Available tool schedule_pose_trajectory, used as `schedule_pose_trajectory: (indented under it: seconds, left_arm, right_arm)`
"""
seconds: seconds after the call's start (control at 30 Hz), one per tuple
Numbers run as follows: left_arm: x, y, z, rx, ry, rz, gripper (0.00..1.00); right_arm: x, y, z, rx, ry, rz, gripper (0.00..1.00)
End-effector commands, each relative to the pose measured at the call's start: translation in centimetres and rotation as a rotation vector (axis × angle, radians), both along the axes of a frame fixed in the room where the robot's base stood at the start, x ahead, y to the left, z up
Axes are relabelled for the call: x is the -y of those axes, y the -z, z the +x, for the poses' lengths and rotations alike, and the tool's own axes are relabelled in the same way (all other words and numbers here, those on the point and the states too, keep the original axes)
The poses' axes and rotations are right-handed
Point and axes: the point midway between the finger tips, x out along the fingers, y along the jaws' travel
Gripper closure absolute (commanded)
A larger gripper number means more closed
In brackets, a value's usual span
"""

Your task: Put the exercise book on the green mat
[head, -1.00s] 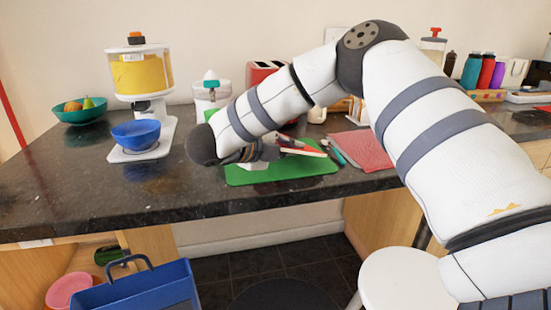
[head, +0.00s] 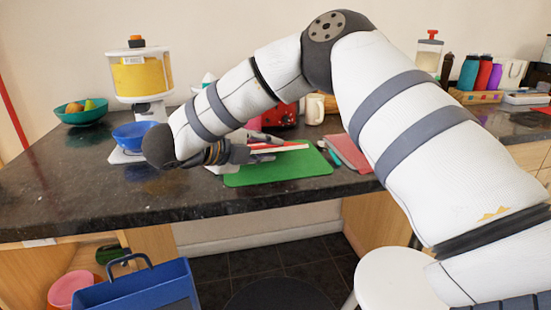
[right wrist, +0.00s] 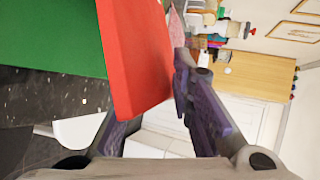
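The exercise book (head: 285,147) has a red cover and pale page edges. It is held almost level over the back part of the green mat (head: 275,174) in the head view; I cannot tell how far above it. My right gripper (head: 262,150) is shut on the book's left end. In the right wrist view the red book (right wrist: 138,55) lies between the fingers of the right gripper (right wrist: 150,112), and the green mat (right wrist: 50,35) shows beside it. My right forearm hides part of the counter behind. My left gripper is not in view.
A blue bowl (head: 135,134) on a white-based dispenser stands left of my wrist. A red toaster (head: 283,117) and a cream mug (head: 315,109) stand behind. Pens (head: 331,153) and a red-pink flat item (head: 350,152) lie right of the mat. The front left counter is clear.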

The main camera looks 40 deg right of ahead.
Motion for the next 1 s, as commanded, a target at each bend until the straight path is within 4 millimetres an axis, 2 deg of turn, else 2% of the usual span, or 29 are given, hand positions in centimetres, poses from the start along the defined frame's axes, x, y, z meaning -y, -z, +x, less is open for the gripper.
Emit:
schedule_pose_trajectory:
  seconds: [0.13,0.43,0.57,0.73,0.83,1.0]
  left_arm:
    - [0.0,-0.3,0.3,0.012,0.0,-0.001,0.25]
    - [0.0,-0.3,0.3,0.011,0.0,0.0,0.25]
    - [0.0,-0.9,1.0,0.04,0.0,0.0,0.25]
    - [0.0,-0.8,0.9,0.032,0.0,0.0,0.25]
    - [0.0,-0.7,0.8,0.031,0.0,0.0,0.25]
    - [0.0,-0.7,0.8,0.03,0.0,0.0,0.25]
  right_arm:
    - [-1.2,-0.5,-0.1,0.002,0.0,0.0,0.8]
    - [-1.2,-0.5,-0.1,0.0,0.0,0.001,0.8]
    - [-2.2,-3.4,-0.2,0.013,0.0,-0.001,0.8]
    - [-3.6,-6.6,-0.3,0.004,0.0,-0.001,0.8]
    - [-4.0,-7.4,-0.3,0.0,0.001,0.001,0.8]
    - [-4.0,-7.4,-0.3,-0.002,0.0,0.001,0.8]
